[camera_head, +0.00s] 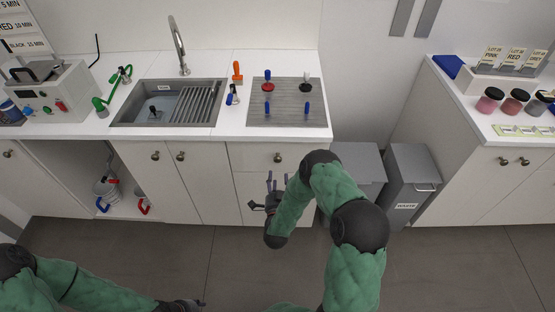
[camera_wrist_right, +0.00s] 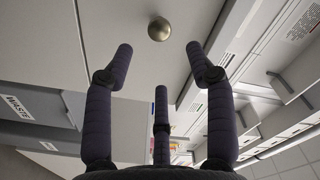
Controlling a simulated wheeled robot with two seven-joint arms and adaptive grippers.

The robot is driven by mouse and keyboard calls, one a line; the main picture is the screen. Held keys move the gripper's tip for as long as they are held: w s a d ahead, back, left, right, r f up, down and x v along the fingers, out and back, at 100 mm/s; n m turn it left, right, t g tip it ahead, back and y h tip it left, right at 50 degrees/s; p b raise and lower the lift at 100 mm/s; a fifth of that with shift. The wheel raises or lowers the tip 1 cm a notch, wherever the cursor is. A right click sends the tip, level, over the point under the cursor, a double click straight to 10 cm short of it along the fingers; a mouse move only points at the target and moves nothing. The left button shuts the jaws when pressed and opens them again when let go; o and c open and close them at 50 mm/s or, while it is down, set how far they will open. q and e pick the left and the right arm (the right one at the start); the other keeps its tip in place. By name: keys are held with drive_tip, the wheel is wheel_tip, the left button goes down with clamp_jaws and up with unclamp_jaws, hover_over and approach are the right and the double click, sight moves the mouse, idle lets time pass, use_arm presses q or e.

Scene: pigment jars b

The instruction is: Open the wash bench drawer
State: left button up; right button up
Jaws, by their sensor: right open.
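The wash bench drawer (camera_head: 258,152) is a white front under the right part of the counter, and it looks closed. Its round metal knob (camera_head: 277,158) also shows in the right wrist view (camera_wrist_right: 158,29), centred beyond my fingertips. My right gripper (camera_head: 272,180) is just below the knob in the head view, fingers pointing at the bench. In the right wrist view its dark fingers (camera_wrist_right: 158,60) are spread and empty, with the knob apart from them. My left gripper (camera_head: 182,305) is low at the bottom edge of the head view; its fingers are too unclear to judge.
The counter holds a sink (camera_head: 165,103) and a grey mat (camera_head: 287,112) with several coloured tools. Grey waste bins (camera_head: 410,175) stand right of the bench, close to my right arm. An open bay (camera_head: 95,170) with buckets is left. The floor in front is clear.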

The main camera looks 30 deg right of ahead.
sight(278, 161)
drive_tip(key=b+x, duration=0.2)
drive_tip(key=x, duration=0.8)
drive_tip(key=shift+w+d, duration=0.15)
drive_tip(key=shift+w, duration=0.05)
clamp_jaws()
